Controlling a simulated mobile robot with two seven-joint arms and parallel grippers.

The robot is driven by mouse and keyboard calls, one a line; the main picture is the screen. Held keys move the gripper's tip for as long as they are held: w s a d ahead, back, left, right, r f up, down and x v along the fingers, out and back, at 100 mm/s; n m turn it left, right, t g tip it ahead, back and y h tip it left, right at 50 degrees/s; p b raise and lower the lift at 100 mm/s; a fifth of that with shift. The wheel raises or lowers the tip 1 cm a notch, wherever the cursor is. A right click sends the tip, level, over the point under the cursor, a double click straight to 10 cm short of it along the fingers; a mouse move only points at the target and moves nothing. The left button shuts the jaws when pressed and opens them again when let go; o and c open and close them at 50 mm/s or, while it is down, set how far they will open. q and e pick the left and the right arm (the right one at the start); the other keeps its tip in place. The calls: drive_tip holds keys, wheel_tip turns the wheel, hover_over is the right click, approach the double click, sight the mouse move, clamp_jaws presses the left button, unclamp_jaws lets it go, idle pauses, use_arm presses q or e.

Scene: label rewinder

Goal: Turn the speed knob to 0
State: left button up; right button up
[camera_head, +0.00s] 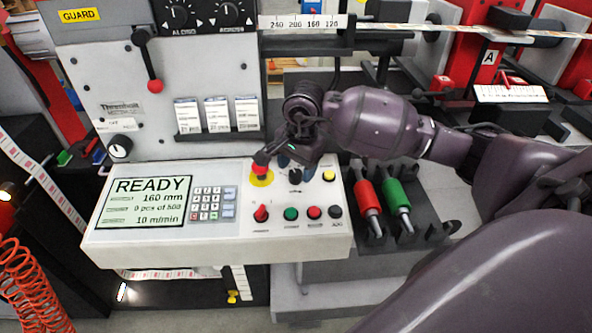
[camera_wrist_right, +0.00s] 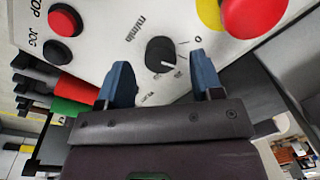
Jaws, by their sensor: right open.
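The speed knob (camera_wrist_right: 160,51) is a small black dial marked "m/min" on the white control panel, with a scale and a 0 beside it in the right wrist view. Its pale pointer mark is turned away from the 0. In the head view the knob (camera_head: 295,177) shows just below my right gripper (camera_head: 284,158). In the wrist view the open blue fingers of my right gripper (camera_wrist_right: 161,75) point at the panel, one on each side of the knob's line, with the knob between and just beyond the tips. Contact cannot be told. My left gripper is out of view.
A red emergency button (camera_head: 261,170) on a yellow disc is close to the right fingers. A row of buttons, including a green one (camera_head: 290,213), lies in front. Red (camera_head: 367,195) and green (camera_head: 393,194) handled tools stand to the right. The display (camera_head: 145,203) reads READY, 10 m/min.

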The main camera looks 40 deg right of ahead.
drive_tip(key=shift+w+f, duration=0.1)
drive_tip(key=shift+f, duration=0.75)
drive_tip(key=c, duration=0.9)
drive_tip(key=shift+f+n+b, duration=0.2)
drive_tip(key=shift+n+b, duration=0.6)
drive_tip(key=shift+b, duration=0.25)
drive_tip(key=shift+f+n+g+b, duration=0.1)
drive_tip(key=shift+n+g+b, duration=0.2)
drive_tip(key=shift+n+b, duration=1.65)
drive_tip(key=shift+n, duration=0.25)
drive_tip(key=shift+n+h+b, duration=0.3)
drive_tip(key=shift+n+b, duration=0.05)
drive_tip(key=shift+n, duration=0.25)
drive_tip(key=shift+r+n, duration=0.25)
drive_tip(key=shift+n, duration=0.05)
drive_tip(key=shift+r+b, duration=0.1)
drive_tip(key=shift+b, duration=0.2)
